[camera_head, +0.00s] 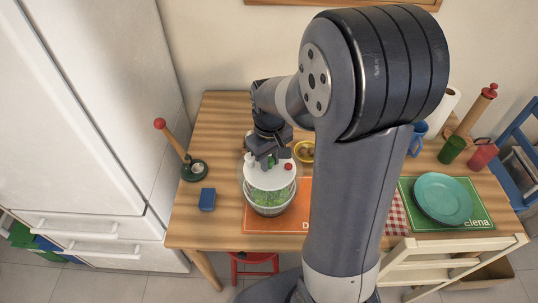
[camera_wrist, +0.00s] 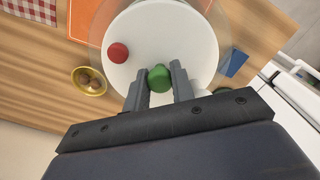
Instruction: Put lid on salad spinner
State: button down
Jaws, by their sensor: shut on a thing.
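The salad spinner lid (camera_head: 262,179) is a white disc with a red knob (camera_wrist: 118,53) and a green knob (camera_wrist: 159,78). My gripper (camera_head: 268,160) is shut on the green knob, its fingers on either side in the wrist view. My arm hides part of the table.
A yellow bowl (camera_head: 305,151) stands behind at right. A teal plate (camera_head: 443,198) lies far right.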

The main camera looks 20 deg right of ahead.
jog(key=shift+f+b, duration=1.85)
jog(key=shift+f, duration=0.8)
jog(key=shift+f, duration=0.15)
dwell(0.4)
jog(key=c, duration=1.1)
grip_release()
jog(key=shift+o, duration=0.3)
jog(key=o, duration=0.4)
